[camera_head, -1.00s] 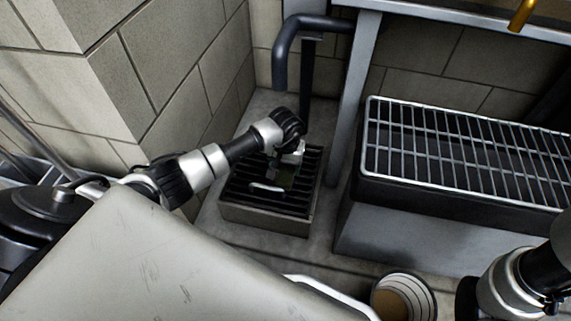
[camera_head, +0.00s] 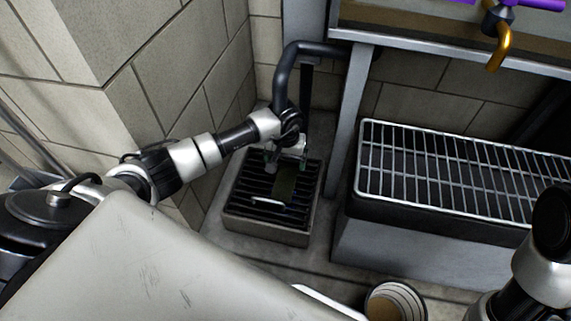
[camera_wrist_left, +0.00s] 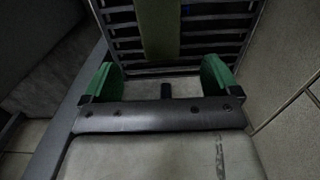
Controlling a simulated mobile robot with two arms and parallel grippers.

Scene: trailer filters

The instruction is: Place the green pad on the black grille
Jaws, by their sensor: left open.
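The green pad (camera_head: 285,181) is a dark green strip lying on the slats of the black grille (camera_head: 245,186). The grille tops a low box on the floor in the corner. In the left wrist view the pad (camera_wrist_left: 158,28) lies across the dark slats of the grille (camera_wrist_left: 205,32) at the top of the picture. My left gripper (camera_head: 286,156) is open and empty, at the far end of the pad and apart from it. Its green-lined fingers (camera_wrist_left: 160,80) are spread wide. My right arm shows at the right edge of the head view, but its gripper is not visible.
A large black box with a metal wire rack (camera_head: 450,170) stands right of the grille. A grey post and a dark bent pipe (camera_head: 284,75) rise behind it. A block wall is close on the left. A striped round container (camera_head: 396,303) stands at the bottom.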

